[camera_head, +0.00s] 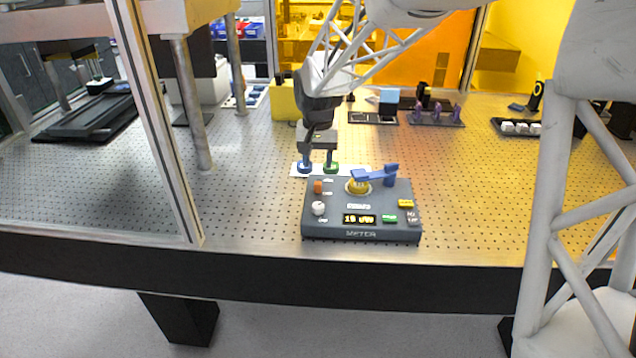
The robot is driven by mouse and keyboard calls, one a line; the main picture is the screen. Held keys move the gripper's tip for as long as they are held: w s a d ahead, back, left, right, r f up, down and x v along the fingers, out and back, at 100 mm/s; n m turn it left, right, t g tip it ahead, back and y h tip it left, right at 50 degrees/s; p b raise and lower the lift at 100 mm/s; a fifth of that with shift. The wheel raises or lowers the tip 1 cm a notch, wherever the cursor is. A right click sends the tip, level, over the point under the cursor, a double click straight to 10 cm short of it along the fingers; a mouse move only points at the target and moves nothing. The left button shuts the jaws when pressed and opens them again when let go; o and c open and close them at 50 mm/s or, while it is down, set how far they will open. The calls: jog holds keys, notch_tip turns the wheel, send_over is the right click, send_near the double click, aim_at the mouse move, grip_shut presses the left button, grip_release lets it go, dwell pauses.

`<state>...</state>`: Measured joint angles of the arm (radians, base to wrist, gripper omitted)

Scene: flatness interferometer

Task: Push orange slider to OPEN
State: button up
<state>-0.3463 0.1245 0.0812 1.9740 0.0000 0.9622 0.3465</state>
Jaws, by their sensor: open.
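A dark grey meter box (361,234) sits near the front edge of the perforated table. The small orange slider (318,187) is at the upper left of its top face. Small labels lie by the slider, too small to read. My gripper (318,166) hangs just behind the box's back left corner, above and behind the slider. It is open, with one blue-tipped finger on the left and one green-tipped finger on the right. Nothing shows between the fingers, and they appear apart from the slider.
The box also carries a white knob (319,208), a yellow dial (358,186) with a blue lever (375,175), a lit display (359,218), and green and yellow buttons. A white sheet (296,170) lies behind it. A metal post (190,100) stands left. Table space beside the box is clear.

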aim_at(318, 183)
jog(key=shift+f, duration=3.9)
grip_shut()
